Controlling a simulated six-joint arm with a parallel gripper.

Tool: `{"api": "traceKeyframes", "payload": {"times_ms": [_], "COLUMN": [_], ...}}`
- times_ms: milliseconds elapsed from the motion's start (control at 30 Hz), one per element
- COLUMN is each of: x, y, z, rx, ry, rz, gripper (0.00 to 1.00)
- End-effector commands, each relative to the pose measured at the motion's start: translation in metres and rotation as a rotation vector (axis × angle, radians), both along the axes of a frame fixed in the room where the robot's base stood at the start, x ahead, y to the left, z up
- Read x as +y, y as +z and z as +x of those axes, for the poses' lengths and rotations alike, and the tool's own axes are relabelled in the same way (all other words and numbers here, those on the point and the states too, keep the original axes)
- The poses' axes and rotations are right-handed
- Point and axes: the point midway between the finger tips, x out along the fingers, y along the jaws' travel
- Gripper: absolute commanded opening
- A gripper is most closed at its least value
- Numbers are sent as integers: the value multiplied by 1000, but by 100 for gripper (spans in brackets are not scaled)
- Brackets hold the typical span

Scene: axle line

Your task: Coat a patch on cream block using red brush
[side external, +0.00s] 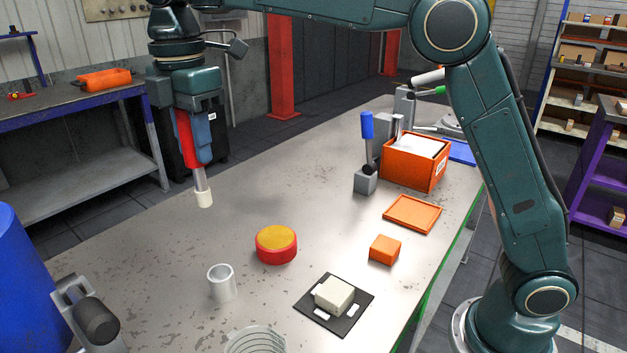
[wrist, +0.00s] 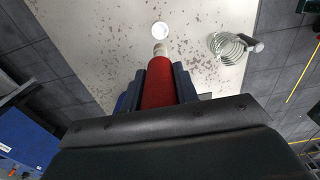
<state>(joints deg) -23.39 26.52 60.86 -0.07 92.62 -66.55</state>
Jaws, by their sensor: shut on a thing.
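My gripper (side external: 195,150) is shut on the red brush (side external: 184,135), which hangs upright with its pale tip down, over the far-left part of the table. The brush's red handle also shows in the wrist view (wrist: 158,88), between the jaws. The gap between its tip and the tabletop is hard to judge. The cream block (side external: 334,294) sits on a dark mat (side external: 310,318) with white corner pieces near the table's front edge. The brush is well apart from it. The block's far sides are hidden, and I see no coated patch on it.
A round red pot with a yellow top (side external: 276,246) and a pale open cup (side external: 222,284) stand between brush and block. An orange block (side external: 385,250), an orange tray (side external: 412,212), an orange crate (side external: 408,168) and a blue-handled tool (side external: 367,126) stand right. A wire coil (side external: 254,342) lies in front.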

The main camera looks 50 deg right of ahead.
Motion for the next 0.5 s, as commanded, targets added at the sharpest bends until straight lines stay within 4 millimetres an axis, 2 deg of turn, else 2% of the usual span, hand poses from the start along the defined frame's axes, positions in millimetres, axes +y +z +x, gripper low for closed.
{"api": "traceKeyframes", "payload": {"times_ms": [267,500], "x": [-1,-21], "y": [-1,-12], "z": [0,5], "rx": [0,1], "ry": [0,-4], "rz": [0,0], "gripper": [7,7]}}
